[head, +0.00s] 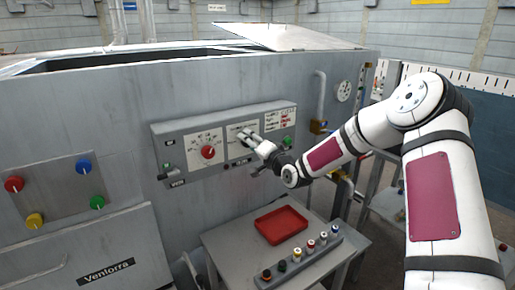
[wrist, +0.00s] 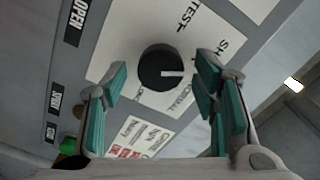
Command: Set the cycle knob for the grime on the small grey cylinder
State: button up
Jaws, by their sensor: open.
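The cycle knob (wrist: 160,66) is round and black with a white pointer mark. In the wrist view its mark points right, roughly between the partly hidden "SH…" and "NORMAL" labels. My gripper (wrist: 163,72) is open, with one teal-padded finger on each side of the knob; contact does not show. In the head view my gripper (head: 248,138) is in front of the control panel (head: 160,150) and hides the knob. A grime chart (wrist: 138,138) lies below the knob in the wrist view. Several small cylinders with coloured parts stand in a rack (head: 316,255); I cannot pick out the grey one.
A red knob (head: 208,152) sits left of my gripper on the panel, and a green button (head: 287,141) to its right. A red tray (head: 282,225) lies on the table (head: 222,242) below. A pipe (head: 319,95) runs right of the panel.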

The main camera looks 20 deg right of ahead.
jog(key=v, duration=1.1)
jog(key=shift+s, duration=0.25)
jog(key=shift+d, duration=0.1)
jog(key=s+a+r+n+g+h+b, duration=0.1)
jog(key=s+g, duration=0.3)
jog(key=s, duration=0.8)
jog(key=s+a+r+n+g+h+b, duration=0.1)
jog(key=s+r+n+g+h, duration=0.1)
jog(key=s, duration=1)
jog(key=s+a+r+n+g+h+b, duration=0.1)
jog(key=s+r+n+g, duration=0.3)
jog(key=s, duration=0.8)
jog(key=shift+s+a+r+n+g+h, duration=0.35)
jog(key=shift+a+n+g+h, duration=0.25)
jog(key=shift+n+g+h, duration=0.15)
